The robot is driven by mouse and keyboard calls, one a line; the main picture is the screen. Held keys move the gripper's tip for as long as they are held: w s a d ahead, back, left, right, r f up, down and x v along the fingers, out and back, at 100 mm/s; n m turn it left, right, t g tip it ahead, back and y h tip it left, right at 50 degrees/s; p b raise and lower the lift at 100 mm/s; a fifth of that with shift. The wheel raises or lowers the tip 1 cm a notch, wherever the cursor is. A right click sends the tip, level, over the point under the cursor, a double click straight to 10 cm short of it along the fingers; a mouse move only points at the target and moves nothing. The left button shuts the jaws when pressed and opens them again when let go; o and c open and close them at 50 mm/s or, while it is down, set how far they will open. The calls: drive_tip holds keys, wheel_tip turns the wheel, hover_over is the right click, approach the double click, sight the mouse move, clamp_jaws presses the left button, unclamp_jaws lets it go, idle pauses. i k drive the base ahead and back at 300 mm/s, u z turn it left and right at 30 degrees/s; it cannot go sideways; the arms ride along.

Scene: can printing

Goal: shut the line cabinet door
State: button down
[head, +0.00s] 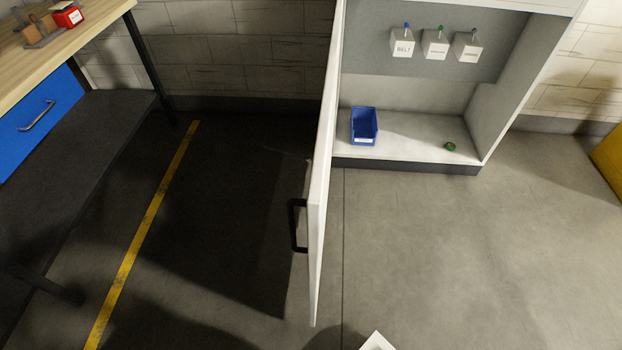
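The line cabinet (492,118) is white with a grey inside and stands against the back wall. Its white door (319,195) is wide open, hinged on the cabinet's left side. The door sticks out toward me and shows almost edge-on. A black bar handle (293,225) is on the door's left face, near its free edge. My gripper is not in view, so I cannot tell how far it is from the door.
Inside the cabinet are several white tagged boxes, one marked BELT (402,43), a blue bin (363,127) and a small green ring (450,146). A workbench (80,45) with a blue drawer (40,110) stands left.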

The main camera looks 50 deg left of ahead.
sight(316, 203)
drive_tip(key=u, duration=0.05)
drive_tip(key=k, duration=1.1)
drive_tip(key=u, duration=1.45)
drive_tip(key=i, duration=1)
drive_tip(key=z, duration=0.55)
drive_tip(key=k, duration=0.6)
drive_tip(key=z, duration=0.05)
